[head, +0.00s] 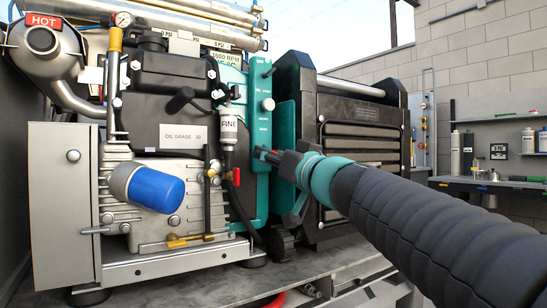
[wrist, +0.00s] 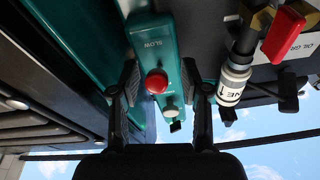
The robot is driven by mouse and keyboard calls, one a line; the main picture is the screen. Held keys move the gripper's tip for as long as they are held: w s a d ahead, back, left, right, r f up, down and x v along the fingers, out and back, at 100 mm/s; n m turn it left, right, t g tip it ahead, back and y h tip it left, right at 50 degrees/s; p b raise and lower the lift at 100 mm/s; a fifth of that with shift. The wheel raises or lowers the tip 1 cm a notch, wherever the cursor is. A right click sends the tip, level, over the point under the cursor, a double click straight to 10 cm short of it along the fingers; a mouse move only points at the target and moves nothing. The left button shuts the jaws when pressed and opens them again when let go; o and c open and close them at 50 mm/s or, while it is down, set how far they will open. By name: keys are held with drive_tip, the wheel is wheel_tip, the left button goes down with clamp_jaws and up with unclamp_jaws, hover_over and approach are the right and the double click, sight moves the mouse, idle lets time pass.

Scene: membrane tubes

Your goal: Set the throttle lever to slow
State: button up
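The teal control panel (head: 262,88) stands upright on the engine's right side. In the wrist view it appears upside down, with a SLOW label (wrist: 152,43) on it. A red round knob (wrist: 157,81), apparently the throttle lever's, sits close to that label. My gripper (wrist: 160,74) is open, with one black finger on each side of the red knob and a gap to both. In the head view my gripper (head: 268,155) is at the panel's lower part, and the red knob is mostly hidden there. Whether the lever is exactly at SLOW cannot be told.
A pale knob (head: 268,104) sits higher on the same panel; it also shows in the wrist view (wrist: 171,108). A white filter (head: 228,128) and a red-handled valve (head: 236,176) are left of my gripper. A black slatted housing (head: 350,130) stands right.

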drive_tip(key=v, duration=1.2)
idle(0.4)
